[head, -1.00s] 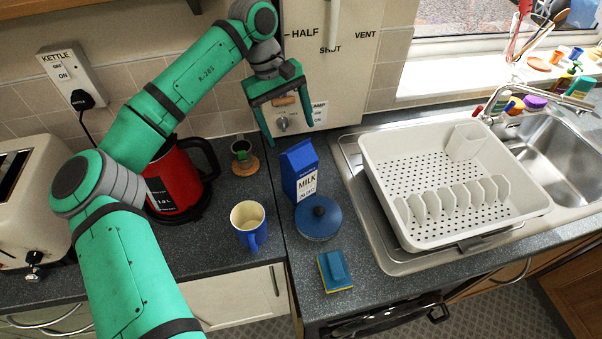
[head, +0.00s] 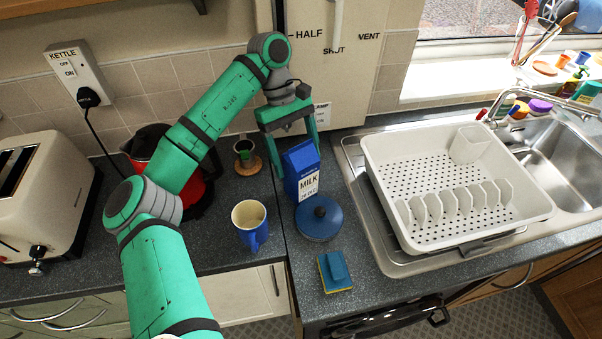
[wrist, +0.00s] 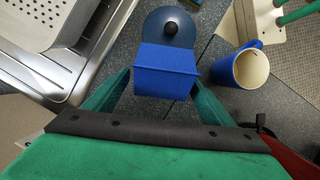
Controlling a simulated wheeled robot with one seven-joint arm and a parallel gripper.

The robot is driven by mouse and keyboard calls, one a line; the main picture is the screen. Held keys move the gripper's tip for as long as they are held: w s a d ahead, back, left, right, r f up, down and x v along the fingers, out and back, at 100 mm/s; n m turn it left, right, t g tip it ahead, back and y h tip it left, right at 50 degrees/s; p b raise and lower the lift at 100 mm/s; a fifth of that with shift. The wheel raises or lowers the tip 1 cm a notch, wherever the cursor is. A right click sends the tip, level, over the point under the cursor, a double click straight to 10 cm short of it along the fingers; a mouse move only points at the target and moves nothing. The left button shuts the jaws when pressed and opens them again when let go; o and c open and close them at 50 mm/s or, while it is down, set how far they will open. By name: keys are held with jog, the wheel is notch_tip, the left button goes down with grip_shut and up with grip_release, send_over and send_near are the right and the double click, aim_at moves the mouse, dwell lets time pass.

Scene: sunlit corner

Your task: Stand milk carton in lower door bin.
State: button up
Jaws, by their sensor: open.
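The blue milk carton (head: 301,172) stands upright on the dark counter, just behind a round blue lidded pot. It also shows from above in the wrist view (wrist: 167,70). My gripper (head: 295,150) is open at the carton's top, one finger on either side. In the wrist view the open fingers (wrist: 161,80) flank the near part of the carton; I cannot tell whether either touches it. No lower door bin is visible in these views.
The blue pot (head: 318,220) is close in front of the carton. A blue mug (head: 250,224) and a sponge (head: 335,271) are nearby. A red kettle (head: 197,192) stands left, partly behind my arm. A white dish rack (head: 400,235) lies right, by the sink.

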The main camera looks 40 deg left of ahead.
aim_at(297, 165)
jog(key=shift+x, duration=2.6)
jog(key=c, duration=1.9)
jog(key=shift+r, duration=0.15)
jog(key=shift+a+r, duration=0.1)
jog(key=shift+r, duration=0.15)
notch_tip(297, 165, up, 2)
jog(key=shift+r, duration=0.2)
jog(key=s+r, duration=0.1)
jog(key=r, duration=0.1)
jog(key=s+d+r, duration=0.1)
jog(key=s+r, duration=0.1)
jog(key=s+d+r, duration=0.1)
jog(key=r, duration=0.1)
jog(key=shift+s+d+r, duration=0.1)
jog(key=shift+s+d, duration=0.15)
jog(key=shift+s, duration=0.1)
jog(key=s+d+r, duration=0.1)
jog(key=s, duration=0.1)
jog(key=s+d+r, duration=0.1)
jog(key=s, duration=0.2)
jog(key=s+d+r, duration=0.1)
jog(key=s+d, duration=0.1)
jog(key=shift+s+d+r, duration=0.1)
jog(key=shift+s+r, duration=0.25)
